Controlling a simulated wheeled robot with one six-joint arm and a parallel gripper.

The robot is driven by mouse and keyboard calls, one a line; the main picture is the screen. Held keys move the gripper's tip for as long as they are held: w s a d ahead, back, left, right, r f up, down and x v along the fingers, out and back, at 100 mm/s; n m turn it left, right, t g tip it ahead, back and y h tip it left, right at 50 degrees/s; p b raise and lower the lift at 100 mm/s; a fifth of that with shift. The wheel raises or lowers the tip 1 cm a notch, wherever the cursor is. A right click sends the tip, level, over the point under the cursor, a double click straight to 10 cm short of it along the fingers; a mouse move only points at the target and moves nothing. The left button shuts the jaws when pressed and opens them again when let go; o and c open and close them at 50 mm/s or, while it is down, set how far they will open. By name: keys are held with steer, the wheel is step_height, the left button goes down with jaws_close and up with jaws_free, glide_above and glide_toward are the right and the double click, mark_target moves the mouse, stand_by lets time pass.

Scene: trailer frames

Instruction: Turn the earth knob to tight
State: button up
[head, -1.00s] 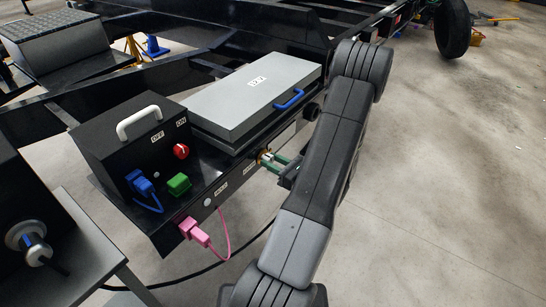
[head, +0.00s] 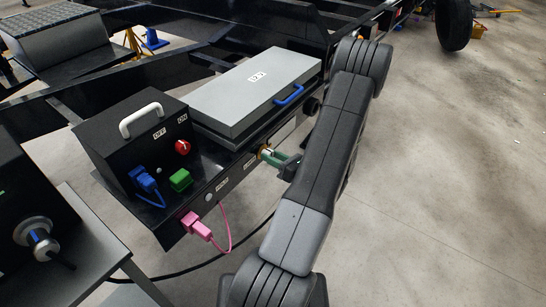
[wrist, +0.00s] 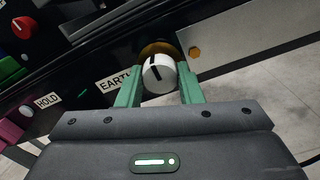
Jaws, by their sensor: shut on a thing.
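The earth knob (wrist: 158,75) is a round white knob with a black pointer line, on a brass-coloured base in the dark panel. Its line is tilted, with its upper end leaning left in the wrist view. The EARTH label (wrist: 115,84) is to its left. My gripper (wrist: 161,82) has its green fingers on both sides of the knob and is shut on it. In the head view my gripper (head: 279,159) is at the front face of the panel, and my arm and fingers mostly hide the knob.
A HOLD label (wrist: 47,101) and a pink plug (head: 196,226) with a cable are left along the panel. A black box with a red knob (head: 182,147) and a grey lidded box (head: 255,92) stand above. Open floor (head: 440,190) lies right.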

steer(key=o, duration=1)
steer(key=v, duration=1.4)
steer(key=shift+a, duration=0.1)
steer(key=x, duration=1.3)
steer(key=shift+w+a, duration=0.3)
